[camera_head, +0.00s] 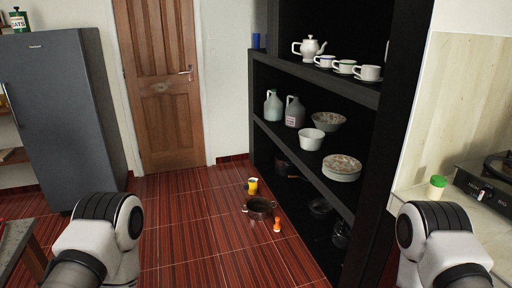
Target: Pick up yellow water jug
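A small yellow object (252,186), likely the yellow jug, stands on the red tiled floor near the foot of the dark shelf. It has a white part at its upper left; finer detail is too small to tell. My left arm shows at the lower left and my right arm at the lower right. Neither gripper shows in the view. Both arms are well apart from the yellow object.
A dark pot (259,208) and a small orange item (277,224) are on the floor close by. The black shelf (315,172) holds jugs, bowls, plates and cups. A grey fridge (62,115) stands left.

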